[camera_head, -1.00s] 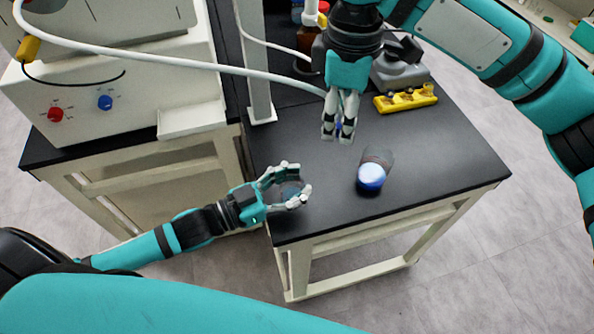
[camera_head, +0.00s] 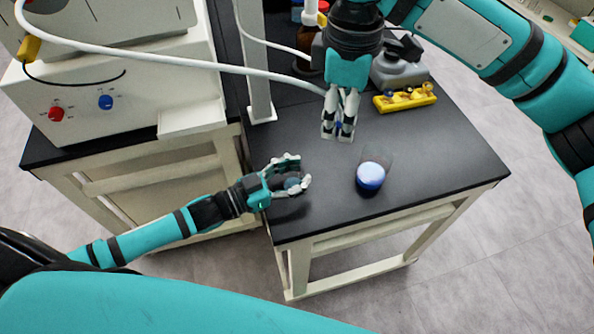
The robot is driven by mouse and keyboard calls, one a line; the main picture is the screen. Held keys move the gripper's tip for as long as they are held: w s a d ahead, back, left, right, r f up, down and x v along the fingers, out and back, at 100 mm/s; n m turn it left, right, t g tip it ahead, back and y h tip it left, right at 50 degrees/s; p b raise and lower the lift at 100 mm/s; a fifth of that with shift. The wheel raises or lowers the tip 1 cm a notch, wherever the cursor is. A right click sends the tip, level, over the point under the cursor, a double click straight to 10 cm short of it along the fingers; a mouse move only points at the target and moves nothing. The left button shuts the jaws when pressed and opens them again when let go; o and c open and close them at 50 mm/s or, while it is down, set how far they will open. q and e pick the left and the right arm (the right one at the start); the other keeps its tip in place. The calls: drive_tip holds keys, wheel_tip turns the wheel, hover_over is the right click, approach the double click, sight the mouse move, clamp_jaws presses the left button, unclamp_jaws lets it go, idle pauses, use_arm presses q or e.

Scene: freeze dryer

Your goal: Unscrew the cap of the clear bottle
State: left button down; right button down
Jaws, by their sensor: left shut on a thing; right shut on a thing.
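My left gripper (camera_head: 296,172) is low over the near left edge of the black table and is shut on a small clear, dark-looking round thing (camera_head: 292,182), which appears to be the clear bottle. The fingers hide much of it. My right gripper (camera_head: 338,131) points down above the table, farther back and to the right of the left one.
A clear container with a shiny blue and white end (camera_head: 371,175) is on the table (camera_head: 440,150), right of my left gripper. Behind it are a yellow rack (camera_head: 405,98) and a grey device (camera_head: 398,70). A white hose (camera_head: 200,63) crosses at the back left, near a metal post (camera_head: 257,70).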

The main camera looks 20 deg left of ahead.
use_arm(q)
drive_tip(key=c, duration=0.6)
unclamp_jaws()
drive_tip(key=shift+r, duration=0.15)
drive_tip(key=v, duration=1.2)
